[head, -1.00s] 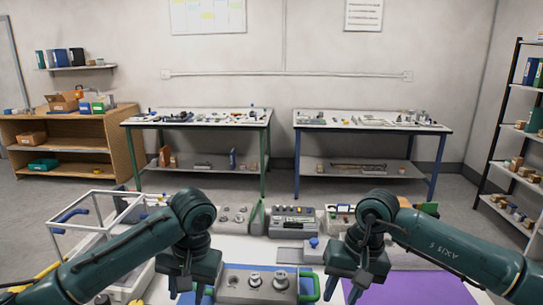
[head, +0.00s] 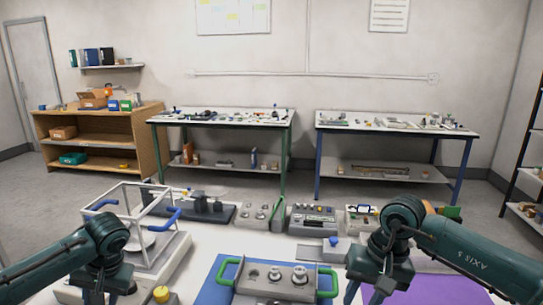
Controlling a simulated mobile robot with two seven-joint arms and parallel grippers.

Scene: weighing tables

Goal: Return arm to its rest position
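My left gripper (head: 107,296) is low at the left, in front of the glass-walled balance, with its fingertips cut off by the bottom edge. My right gripper (head: 382,292) is at the lower right, over the edge of the purple mat (head: 440,287), also partly cut off. I cannot tell whether either one is open or shut, and I see nothing held. Between them a grey weight block (head: 262,294) with green handles stands on a blue mat (head: 208,291). Metal weights sit in its top.
The framed balance (head: 172,255) with blue handles stands close beside my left arm. Behind are a dark device (head: 205,212), a grey control box (head: 311,220) and small trays. A yellow-topped knob (head: 161,294) is near the front.

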